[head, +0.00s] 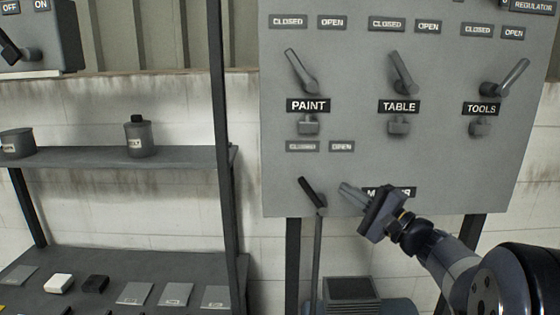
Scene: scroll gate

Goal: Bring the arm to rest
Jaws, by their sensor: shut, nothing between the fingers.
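My arm reaches in from the lower right of the head view. My gripper (349,193) is shut and empty, in front of the lower part of the grey panel (365,65). Its fingers point up and left, to the right of a dark-handled lever (312,194). I see a gap between the fingertips and that lever in the picture. My gripper covers part of a black label (402,191) behind it, so its word cannot be read in full.
Levers marked PAINT (301,72), TABLE (402,73) and TOOLS (505,78) stick out from the panel. A shelf unit (190,158) at left holds a dark bottle (139,137). A motor-like grey box (350,289) stands below the panel.

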